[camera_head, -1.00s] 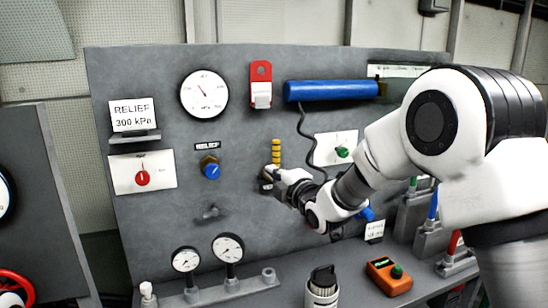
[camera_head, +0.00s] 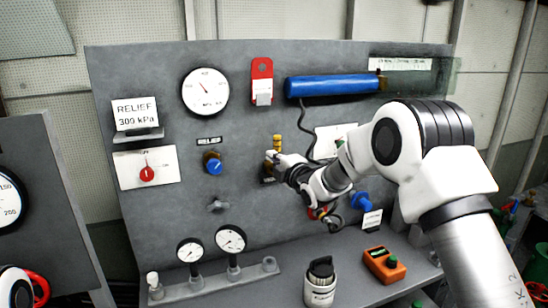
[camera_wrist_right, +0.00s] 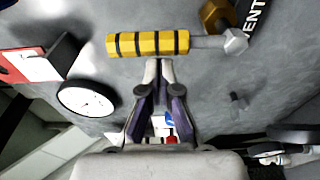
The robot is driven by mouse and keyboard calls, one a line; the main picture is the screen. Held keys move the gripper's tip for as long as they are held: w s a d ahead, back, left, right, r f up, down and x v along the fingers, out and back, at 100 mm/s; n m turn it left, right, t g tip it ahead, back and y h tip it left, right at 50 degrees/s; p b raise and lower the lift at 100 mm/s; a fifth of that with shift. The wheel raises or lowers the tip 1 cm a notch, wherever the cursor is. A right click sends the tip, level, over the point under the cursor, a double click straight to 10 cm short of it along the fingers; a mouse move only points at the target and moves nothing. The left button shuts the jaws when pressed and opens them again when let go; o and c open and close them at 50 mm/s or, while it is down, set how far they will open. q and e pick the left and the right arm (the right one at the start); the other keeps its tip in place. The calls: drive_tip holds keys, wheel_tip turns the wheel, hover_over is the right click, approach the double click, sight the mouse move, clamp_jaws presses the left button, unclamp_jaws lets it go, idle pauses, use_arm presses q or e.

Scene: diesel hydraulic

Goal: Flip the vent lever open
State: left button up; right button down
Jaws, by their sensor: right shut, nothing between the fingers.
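The vent lever (camera_head: 277,146) has a yellow handle with black bands and stands upright on the grey panel. In the right wrist view, the lever (camera_wrist_right: 148,43) lies across the upper part, with its grey shank toward a brass fitting (camera_wrist_right: 218,15) and the VENT lettering. My right gripper (camera_head: 272,160) is at the lower part of the lever in the head view and partly covers its base. In the wrist view, the fingertips (camera_wrist_right: 158,64) are together and empty, just below the handle; I cannot tell whether they touch it. My left gripper is not in view.
A blue relief knob (camera_head: 215,167) and a red knob (camera_head: 147,174) are left of the lever. A blue cylinder (camera_head: 333,86) with a hanging cable is above right. Small gauges (camera_head: 231,239), a canister (camera_head: 320,283) and an orange device (camera_head: 384,264) stand below.

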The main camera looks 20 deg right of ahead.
drive_tip(key=shift+d, duration=0.15)
drive_tip(key=d+f+m+t+h+b, duration=0.1)
drive_tip(key=d+f+m+b, duration=0.1)
drive_tip(key=d+m+b, duration=0.2)
drive_tip(key=d+f+m+h+b, duration=0.1)
drive_tip(key=d+f+m+b, duration=0.2)
drive_tip(key=m+b, duration=0.7)
drive_tip(key=d+m, duration=0.2)
drive_tip(key=m, duration=0.2)
drive_tip(key=shift+f+m+t+b, duration=0.3)
drive_tip(key=shift+t+b, duration=0.1)
drive_tip(key=shift+w+d+f, duration=0.1)
drive_tip(key=shift+d, duration=0.05)
idle(0.4)
